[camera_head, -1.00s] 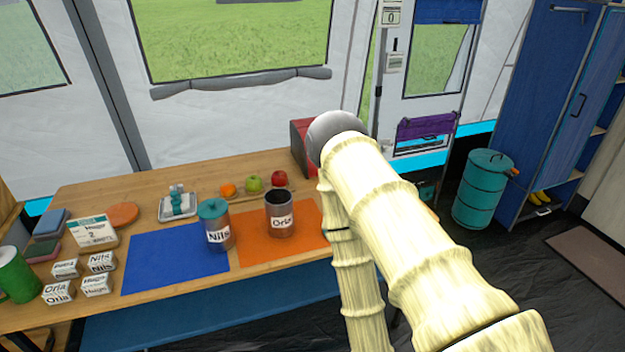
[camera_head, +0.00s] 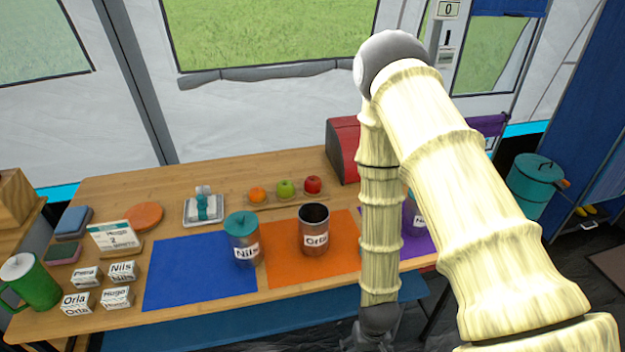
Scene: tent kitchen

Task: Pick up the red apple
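The red apple (camera_head: 313,185) sits at the back of the wooden table, at the right end of a short row of fruit. A green apple (camera_head: 285,189) is just left of it, and an orange (camera_head: 257,195) is left of that. The fruit appears to rest on a low wooden board or tray. My gripper (camera_head: 372,338) is low at the bottom of the view, in front of the table edge, well apart from the apple. It is dark and partly cut off, so its finger opening is unclear.
The "Orla" canister (camera_head: 314,232) stands open on an orange mat (camera_head: 284,262), in front of the red apple. The lidded "Nils" canister (camera_head: 243,241) is left of it. A red box (camera_head: 343,150) stands right of the apple. My arm hides part of a purple mat (camera_head: 417,246).

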